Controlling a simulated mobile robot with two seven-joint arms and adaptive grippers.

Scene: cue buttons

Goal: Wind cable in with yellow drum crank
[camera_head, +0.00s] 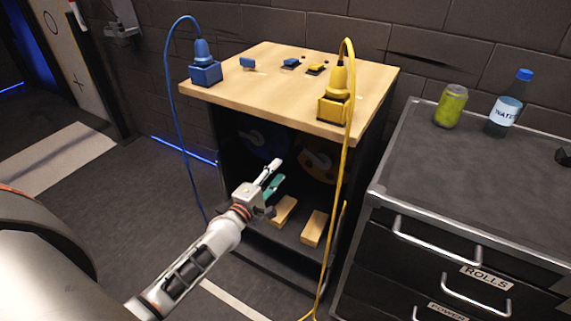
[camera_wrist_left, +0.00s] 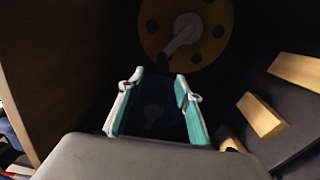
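The yellow drum (camera_head: 309,160) is inside the dark cabinet on the right, dim in the head view. The left wrist view shows its yellow disc (camera_wrist_left: 154,38) with dark holes near the top, and its pale grey crank (camera_wrist_left: 180,38) across the middle. My left gripper (camera_head: 280,170) is at the cabinet's open front, left of the yellow drum. In the left wrist view its teal-lined fingers (camera_wrist_left: 158,78) are apart and empty, clear of the crank. The yellow cable (camera_head: 346,170) hangs from a yellow plug and box (camera_head: 335,103) to the floor. My right gripper is not in view.
A dim blue drum (camera_head: 255,137) sits left of the yellow one, behind my gripper. Two wooden blocks (camera_head: 284,209) (camera_head: 314,228) lie low in the cabinet. The blue cable (camera_head: 172,100) hangs at left. A drawer unit (camera_head: 480,170) stands close at right.

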